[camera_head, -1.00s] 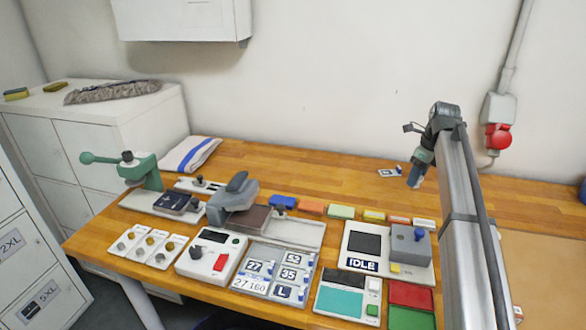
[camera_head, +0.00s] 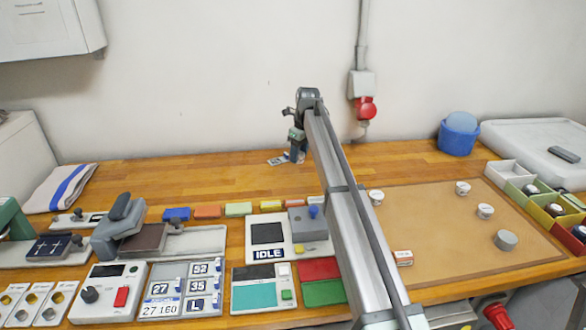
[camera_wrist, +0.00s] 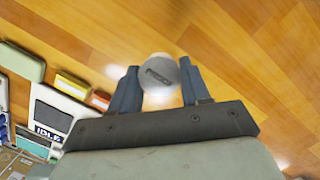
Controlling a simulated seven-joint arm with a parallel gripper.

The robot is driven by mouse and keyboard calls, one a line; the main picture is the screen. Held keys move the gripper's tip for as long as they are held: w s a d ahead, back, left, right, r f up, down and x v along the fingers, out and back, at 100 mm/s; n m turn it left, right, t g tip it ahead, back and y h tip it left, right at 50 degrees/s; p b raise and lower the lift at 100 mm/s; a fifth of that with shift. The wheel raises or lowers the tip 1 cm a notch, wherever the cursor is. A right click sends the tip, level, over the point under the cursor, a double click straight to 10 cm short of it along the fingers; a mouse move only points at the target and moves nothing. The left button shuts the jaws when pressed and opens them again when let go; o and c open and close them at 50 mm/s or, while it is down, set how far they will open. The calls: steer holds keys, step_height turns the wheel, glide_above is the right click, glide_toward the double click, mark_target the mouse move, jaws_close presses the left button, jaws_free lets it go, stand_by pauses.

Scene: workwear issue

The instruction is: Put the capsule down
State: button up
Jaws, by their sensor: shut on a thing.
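My gripper (camera_wrist: 158,80) is shut on the capsule (camera_wrist: 160,72), a round piece with a grey and white top and a dark slot-like mark. The capsule sits between the two fingertips over bare wood in the wrist view.
A brown mat (camera_head: 440,235) to the right carries several small round pieces. Beyond it stand coloured bins (camera_head: 548,205) and a blue tub (camera_head: 459,136). The IDLE device (camera_head: 268,235) and coloured blocks (camera_head: 238,209) lie in front on the left. Bare wood surrounds my gripper.

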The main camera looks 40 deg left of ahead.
steer(key=shift+f, duration=3.15)
steer(key=o, duration=1)
steer(key=shift+f, duration=0.1)
steer(key=shift+o, duration=0.2)
steer(key=r, duration=0.4)
steer(key=d+r, duration=0.1)
steer(key=r, duration=0.3)
steer(key=d+r, duration=0.1)
steer(key=r, duration=0.3)
